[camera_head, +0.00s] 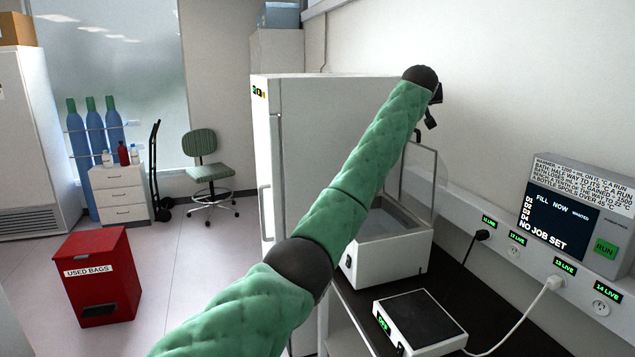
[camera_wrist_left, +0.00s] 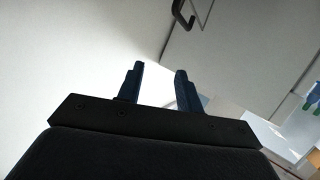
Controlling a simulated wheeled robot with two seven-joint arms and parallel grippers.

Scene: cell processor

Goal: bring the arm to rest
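My left arm, in a green padded sleeve with dark joints, reaches up across the middle of the head view. Its gripper (camera_head: 431,119) is a small dark shape past the wrist, in front of the pale wall and above the white open-topped bath (camera_head: 385,256). In the left wrist view my left gripper (camera_wrist_left: 157,82) has its two dark fingers apart, with nothing between them. It touches nothing that I can see. My right gripper is not in view.
A white scale-like device (camera_head: 420,322) sits on the dark bench (camera_head: 490,290). A display panel (camera_head: 568,215) and sockets are on the right wall. A tall white cabinet (camera_head: 262,150) stands behind my arm. A red bin (camera_head: 100,275) stands left; the floor beside it is clear.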

